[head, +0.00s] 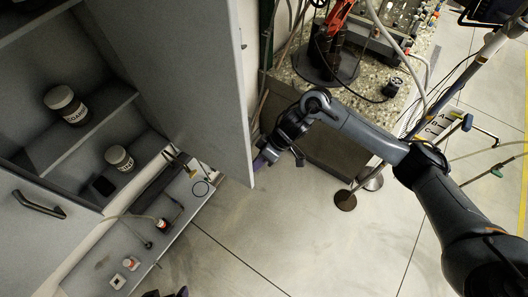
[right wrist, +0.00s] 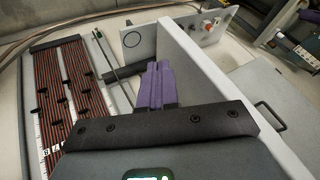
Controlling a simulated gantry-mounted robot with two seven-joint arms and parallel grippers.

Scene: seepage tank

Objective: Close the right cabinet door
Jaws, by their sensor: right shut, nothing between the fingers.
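The right cabinet door (head: 190,75) is a tall grey panel standing open, with its free edge toward the right in the head view. Shelves with jars show behind it. In the right wrist view the door (right wrist: 205,75) is a pale panel just right of my fingers. My right gripper (head: 262,160) is shut and empty, close beside the door's lower outer edge. Its purple fingers (right wrist: 157,85) are together; I cannot tell whether they touch the door.
The left cabinet door (head: 25,225) is shut, with a dark handle (head: 38,204). A brown-lidded jar (head: 66,104) and a smaller jar (head: 119,158) stand on the shelves. A low grey panel (head: 95,265) carries small parts. A speckled bench (head: 385,60) stands right of the door.

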